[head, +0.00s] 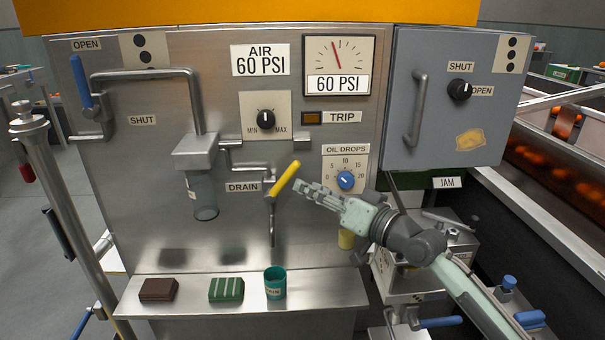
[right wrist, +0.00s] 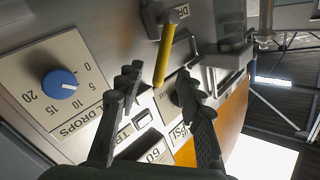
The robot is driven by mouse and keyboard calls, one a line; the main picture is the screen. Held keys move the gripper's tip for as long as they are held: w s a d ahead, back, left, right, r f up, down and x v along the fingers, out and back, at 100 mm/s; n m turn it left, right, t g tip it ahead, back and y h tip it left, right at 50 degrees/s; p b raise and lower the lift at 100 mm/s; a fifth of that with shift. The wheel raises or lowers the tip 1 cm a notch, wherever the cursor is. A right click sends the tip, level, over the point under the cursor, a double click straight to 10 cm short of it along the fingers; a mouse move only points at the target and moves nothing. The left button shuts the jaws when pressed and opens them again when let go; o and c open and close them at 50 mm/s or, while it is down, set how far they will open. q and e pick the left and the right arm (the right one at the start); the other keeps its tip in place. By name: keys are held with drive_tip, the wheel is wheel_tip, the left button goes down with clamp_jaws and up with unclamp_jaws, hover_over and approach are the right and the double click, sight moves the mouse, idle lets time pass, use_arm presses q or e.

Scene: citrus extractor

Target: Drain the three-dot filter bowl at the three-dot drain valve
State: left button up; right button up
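The filter bowl (head: 205,195) is a clear grey cup hanging under a metal filter head (head: 196,150), left of the DRAIN label (head: 243,187). The drain valve's yellow handle (head: 285,178) tilts up to the right above a thin downward spout (head: 271,225). A plate with black dots (head: 147,50) is above on the same panel. My right gripper (head: 303,188) is just right of the handle. In the right wrist view the gripper (right wrist: 157,80) is open, and the yellow handle (right wrist: 164,52) shows between its fingers. Contact cannot be told. My left gripper is out of view.
A blue-handled lever (head: 82,82) between OPEN and SHUT is at upper left. A teal cup (head: 275,283), a green block (head: 226,289) and a brown block (head: 158,289) sit on the shelf (head: 195,310) below.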

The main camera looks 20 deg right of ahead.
sight(292, 176)
drive_tip(key=x, duration=0.4)
drive_tip(key=r+x, duration=0.1)
drive_tip(key=x, duration=0.1)
drive_tip(key=shift+w+a+p, duration=0.2)
drive_tip(key=shift+w+p, duration=0.15)
drive_tip(key=shift+p, duration=0.05)
drive_tip(key=shift+w+a+f, duration=0.1)
drive_tip(key=shift+w+a, duration=0.1)
drive_tip(key=shift+w, duration=0.25)
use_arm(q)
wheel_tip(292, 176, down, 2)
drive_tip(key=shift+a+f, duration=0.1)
use_arm(e)
drive_tip(key=shift+w, duration=0.1)
clamp_jaws()
drive_tip(key=shift+f, duration=0.1)
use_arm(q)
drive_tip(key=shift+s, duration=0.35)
